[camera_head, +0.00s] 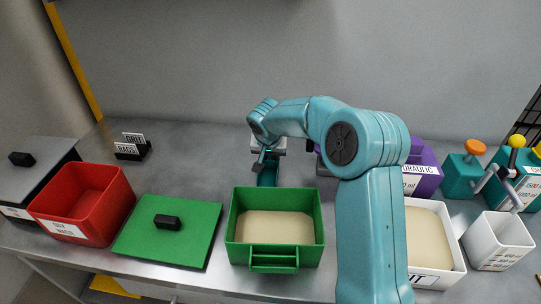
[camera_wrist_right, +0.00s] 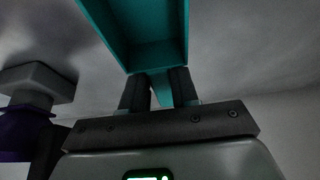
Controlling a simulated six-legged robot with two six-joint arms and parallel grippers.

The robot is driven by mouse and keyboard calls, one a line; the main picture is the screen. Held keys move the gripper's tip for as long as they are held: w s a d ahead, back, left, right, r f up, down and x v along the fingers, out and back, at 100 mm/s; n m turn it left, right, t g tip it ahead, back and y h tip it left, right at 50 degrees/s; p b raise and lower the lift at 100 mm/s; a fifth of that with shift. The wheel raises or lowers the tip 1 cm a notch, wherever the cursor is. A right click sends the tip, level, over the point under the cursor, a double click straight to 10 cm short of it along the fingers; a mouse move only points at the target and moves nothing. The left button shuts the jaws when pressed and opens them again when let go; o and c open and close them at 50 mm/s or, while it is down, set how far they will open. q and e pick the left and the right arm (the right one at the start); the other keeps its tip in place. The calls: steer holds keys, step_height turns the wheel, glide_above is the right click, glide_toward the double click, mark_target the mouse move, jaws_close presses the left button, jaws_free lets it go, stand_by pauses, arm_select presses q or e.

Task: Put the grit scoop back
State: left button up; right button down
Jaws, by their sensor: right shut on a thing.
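The grit scoop is teal. In the head view its teal body (camera_head: 267,177) hangs below my right gripper (camera_head: 266,157), just behind the green bin (camera_head: 234,238) and apart from it. In the right wrist view the scoop (camera_wrist_right: 145,32) spreads out beyond the fingers, and its narrow end is between the fingertips of my right gripper (camera_wrist_right: 160,88), which is shut on it. A white bin (camera_head: 448,274) with a label ending in "IT" and pale grit inside stands at right, partly hidden by my right arm. My left gripper is not in view.
The green bin also holds pale grit; a green lid (camera_head: 150,246) lies left of it. A red bin (camera_head: 109,206) and small label cards (camera_head: 133,146) are further left.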

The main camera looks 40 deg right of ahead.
steer(key=c, duration=0.9)
jaws_free()
steer(key=shift+f, duration=0.15)
steer(key=shift+o, duration=0.2)
steer(key=shift+a+r, duration=0.1)
steer(key=shift+r, duration=0.45)
steer(key=v, duration=1.1)
steer(key=shift+s, duration=0.2)
